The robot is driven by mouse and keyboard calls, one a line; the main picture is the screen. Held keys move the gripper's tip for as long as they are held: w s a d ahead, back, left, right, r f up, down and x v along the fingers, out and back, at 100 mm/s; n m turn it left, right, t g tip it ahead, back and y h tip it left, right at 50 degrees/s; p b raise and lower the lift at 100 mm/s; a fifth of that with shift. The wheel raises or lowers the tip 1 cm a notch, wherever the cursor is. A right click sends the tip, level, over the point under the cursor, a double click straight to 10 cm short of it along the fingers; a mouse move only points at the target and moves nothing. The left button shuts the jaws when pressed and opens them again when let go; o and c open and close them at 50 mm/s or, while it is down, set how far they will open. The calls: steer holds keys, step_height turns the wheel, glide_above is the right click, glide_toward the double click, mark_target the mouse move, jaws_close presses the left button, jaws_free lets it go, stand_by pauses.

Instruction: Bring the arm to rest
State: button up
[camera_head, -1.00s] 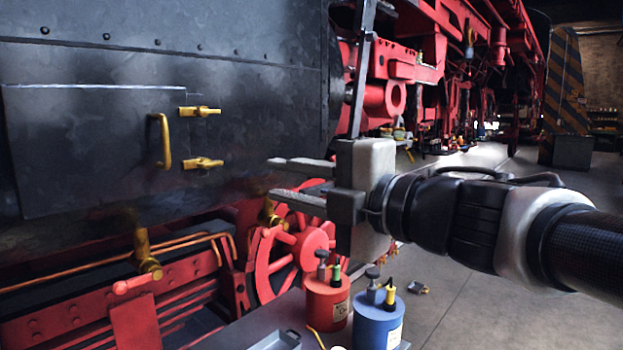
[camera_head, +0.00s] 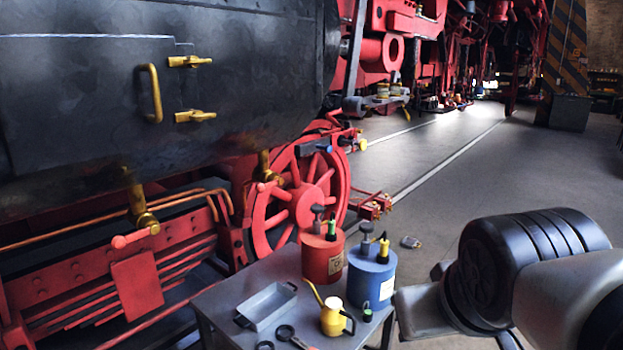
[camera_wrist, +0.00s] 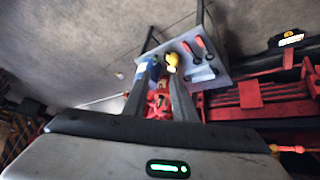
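A red canister and part of the floor show beyond the gap. In the head view my gripper is to the right of the small table and clear of the locomotive.
A grey table (camera_head: 215,300) carries a red canister (camera_head: 321,258), a blue canister (camera_head: 371,275), a yellow oil can (camera_head: 334,318) and a grey tray (camera_head: 267,306). The black and red locomotive (camera_head: 90,110) fills the left. Open floor (camera_head: 470,190) lies at the right.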

steer(key=s+a+f+m+g, duration=0.1)
steer(key=s+a+f+g, duration=0.1)
steer(key=s+f, duration=0.15)
step_height(320, 180, up, 20)
steer(key=p, duration=1.8)
steer(key=shift+y+p, duration=0.35)
steer(key=shift+y, duration=0.05)
steer(key=shift+w+d, duration=0.1)
